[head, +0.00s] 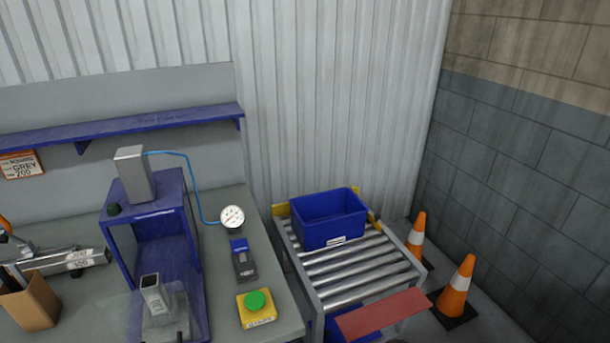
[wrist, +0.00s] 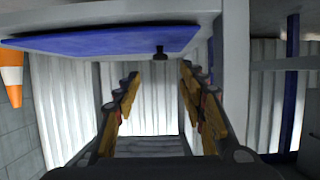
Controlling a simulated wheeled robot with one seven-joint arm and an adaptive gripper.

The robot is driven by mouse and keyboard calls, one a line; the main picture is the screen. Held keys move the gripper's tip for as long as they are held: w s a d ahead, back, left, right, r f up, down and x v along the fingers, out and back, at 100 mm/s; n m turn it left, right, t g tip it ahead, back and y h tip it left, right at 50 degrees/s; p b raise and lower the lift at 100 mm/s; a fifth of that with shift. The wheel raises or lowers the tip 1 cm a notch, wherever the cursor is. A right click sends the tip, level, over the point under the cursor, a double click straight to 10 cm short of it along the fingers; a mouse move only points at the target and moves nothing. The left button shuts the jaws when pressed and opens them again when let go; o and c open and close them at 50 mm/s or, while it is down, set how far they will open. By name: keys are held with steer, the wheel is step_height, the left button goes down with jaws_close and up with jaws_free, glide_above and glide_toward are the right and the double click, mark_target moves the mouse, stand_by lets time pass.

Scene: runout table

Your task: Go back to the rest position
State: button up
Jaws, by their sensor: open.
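My gripper (wrist: 160,80) shows in the wrist view with its two yellow-padded fingers spread apart. Nothing is between the fingers. Behind the gap is pale ribbed wall. My gripper does not show in the head view, so its place relative to the bench cannot be told from there.
A roller table (head: 350,272) carries a blue bin (head: 330,218) at its far end; a red strip (head: 383,314) lies across its near end. Orange cones (head: 457,288) stand on the right. The grey bench (head: 222,290) holds a blue press frame (head: 191,225) and a green button (head: 257,300).

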steer(key=s+d+f+m+g+h, duration=0.1)
steer(key=s+d+f+g+h, duration=0.15)
steer(key=s+f+g, duration=0.4)
steer(key=s+d+f+m+g+h, duration=0.1)
steer(key=s+d+f+g, duration=0.15)
steer(key=s, duration=0.65)
steer(key=s+d+r+m+g, duration=0.1)
steer(key=r+g, duration=0.1)
steer(key=r, duration=1.3)
steer(key=s+d+r+g+h, duration=0.1)
steer(key=r+g, duration=0.1)
steer(key=r, duration=1.2)
steer(key=s+d+r+m+g, duration=0.1)
steer(key=s+r+g, duration=0.1)
steer(key=r, duration=1.3)
steer(key=s+a+r+t, duration=0.2)
steer(key=s+r, duration=0.4)
steer(key=r, duration=0.8)
steer(key=s+a+r+t+p, duration=0.1)
steer(key=s+a+r+t, duration=0.2)
steer(key=r, duration=1.2)
steer(key=s+a+r+t+p, duration=0.1)
steer(key=s+a+r+t, duration=0.1)
steer(key=s+r, duration=0.8)
step_height(320, 180, up, 4)
steer(key=shift+a+r+t, duration=0.25)
steer(key=shift+a+t, duration=0.05)
steer(key=shift+a, duration=0.15)
